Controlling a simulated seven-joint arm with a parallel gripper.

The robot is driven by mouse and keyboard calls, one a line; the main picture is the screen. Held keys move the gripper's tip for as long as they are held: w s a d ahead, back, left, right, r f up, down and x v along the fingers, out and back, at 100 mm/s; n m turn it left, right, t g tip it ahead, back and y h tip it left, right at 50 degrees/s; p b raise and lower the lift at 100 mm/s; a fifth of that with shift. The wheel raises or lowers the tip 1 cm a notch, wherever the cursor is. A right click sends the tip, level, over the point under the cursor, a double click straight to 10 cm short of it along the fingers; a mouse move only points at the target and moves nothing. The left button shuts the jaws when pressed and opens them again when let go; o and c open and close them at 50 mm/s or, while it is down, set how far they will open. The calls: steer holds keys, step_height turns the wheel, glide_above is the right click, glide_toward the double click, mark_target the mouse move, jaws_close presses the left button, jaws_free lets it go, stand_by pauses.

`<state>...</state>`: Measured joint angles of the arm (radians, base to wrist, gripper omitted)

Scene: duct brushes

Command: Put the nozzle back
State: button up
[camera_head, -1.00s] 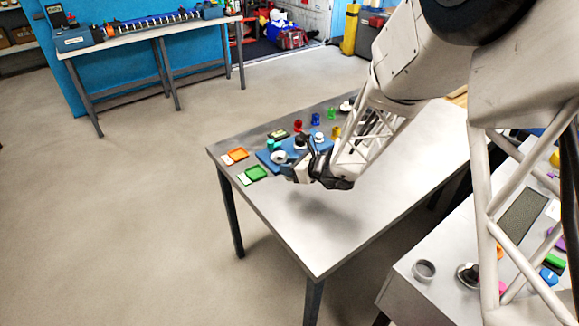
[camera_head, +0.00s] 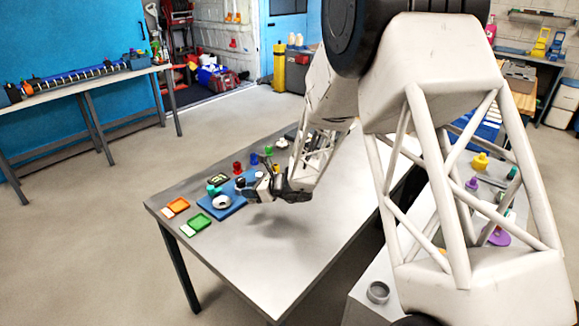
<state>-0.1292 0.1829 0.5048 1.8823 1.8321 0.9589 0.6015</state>
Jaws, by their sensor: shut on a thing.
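My gripper (camera_head: 257,188) is over the far left part of the steel table, beside the blue base plate's right side. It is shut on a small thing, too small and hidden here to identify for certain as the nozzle. The blue base plate (camera_head: 210,211) carries a pale grey ring (camera_head: 221,201) at its front left. A small teal piece (camera_head: 213,189) is at the plate's back left. My gripper and wrist hide part of the plate's right side.
The steel table's front (camera_head: 270,272) is clear. A grey ring-shaped cup (camera_head: 378,291) is on the nearer table.

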steer(key=w+d, duration=0.5)
steer(key=w+d+f, duration=0.1)
steer(key=w+d, duration=0.4)
steer(key=w+d+f, duration=0.1)
steer(key=w+d, duration=0.4)
steer(key=shift+w+d+f, duration=0.1)
steer(key=shift+w+d, duration=0.2)
steer(key=shift+d, duration=0.05)
steer(key=shift+w+d+f, duration=0.1)
steer(key=shift+w+d, duration=0.15)
steer(key=shift+d, duration=0.2)
steer(key=shift+w, duration=0.15)
steer(key=w, duration=0.5)
steer(key=w+a+f, duration=0.1)
steer(key=w, duration=0.9)
steer(key=shift+w+a+f, duration=0.15)
steer(key=shift+w+f, duration=0.1)
steer(key=shift+w, duration=0.1)
steer(key=shift+f, duration=1.75)
steer(key=shift+f, duration=0.15)
